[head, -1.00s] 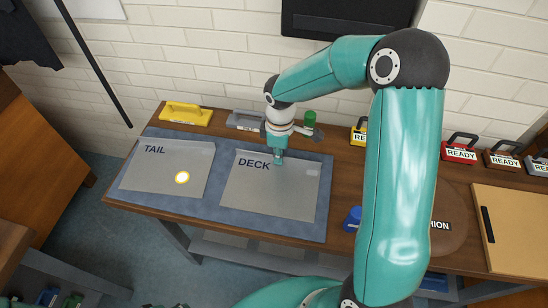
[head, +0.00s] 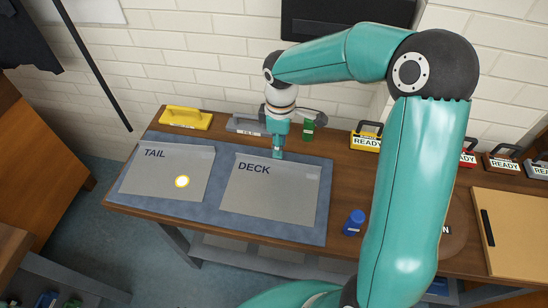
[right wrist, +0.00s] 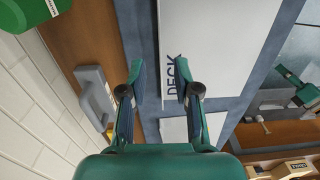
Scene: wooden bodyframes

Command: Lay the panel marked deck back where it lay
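The panel marked deck (head: 270,195), a pale grey sheet, lies flat on the blue mat (head: 225,230), right of the tail panel (head: 170,180). My right gripper (head: 277,153) is at the deck panel's back edge in the head view. In the right wrist view its two fingers (right wrist: 163,85) are wide apart with nothing held between them. The deck panel (right wrist: 210,40) shows there beyond and beside the right-hand finger, its lettering partly hidden by it.
A blue bottle (head: 354,222) stands right of the mat. A white-and-yellow disc (head: 182,181) shows on the tail panel.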

